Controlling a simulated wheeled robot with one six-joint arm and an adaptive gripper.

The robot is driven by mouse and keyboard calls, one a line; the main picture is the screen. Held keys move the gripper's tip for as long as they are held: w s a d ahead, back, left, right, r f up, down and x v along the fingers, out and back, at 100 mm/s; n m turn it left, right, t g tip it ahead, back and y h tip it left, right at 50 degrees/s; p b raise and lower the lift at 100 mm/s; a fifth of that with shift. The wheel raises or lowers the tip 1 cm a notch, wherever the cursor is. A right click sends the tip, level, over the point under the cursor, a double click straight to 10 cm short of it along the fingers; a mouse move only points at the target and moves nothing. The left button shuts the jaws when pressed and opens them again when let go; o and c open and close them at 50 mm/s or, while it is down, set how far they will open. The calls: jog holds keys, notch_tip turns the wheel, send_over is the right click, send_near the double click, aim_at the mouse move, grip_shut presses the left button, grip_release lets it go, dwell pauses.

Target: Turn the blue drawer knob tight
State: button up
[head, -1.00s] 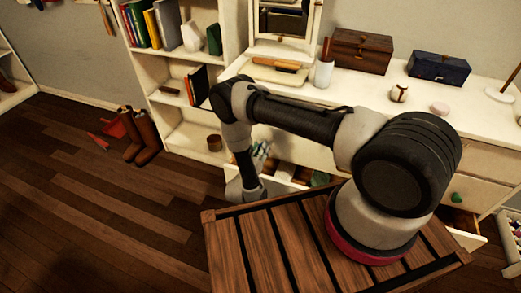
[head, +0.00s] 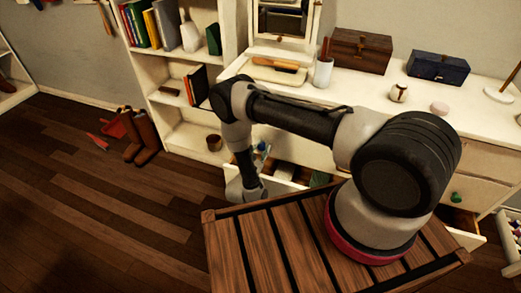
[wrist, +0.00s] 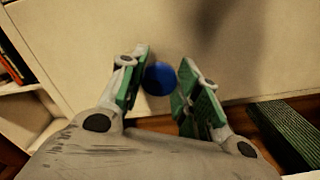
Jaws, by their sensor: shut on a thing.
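The blue knob (wrist: 160,78) is a round ball on a pale drawer front (wrist: 235,50) in the wrist view. My gripper (wrist: 159,84) is shut on it, with one green-padded finger on each side. The finger pads hide little of the knob's face. In the head view my arm reaches down on the left side of the slatted wooden top, and the fingers and the blue knob are hidden there.
Below the knob's drawer front, an open drawer (wrist: 275,100) shows a dark green ribbed item (wrist: 285,130). A green knob (head: 456,197) is on the dresser's right side. A bookshelf (head: 185,129) stands left of the dresser.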

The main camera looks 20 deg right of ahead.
jog(key=m, duration=0.6)
jog(key=shift+s+f, duration=0.1)
jog(key=m, duration=0.6)
jog(key=shift+d+f+m, duration=0.1)
jog(key=shift+m, duration=0.2)
dwell(0.3)
jog(key=o, duration=1)
jog(key=v, duration=1.2)
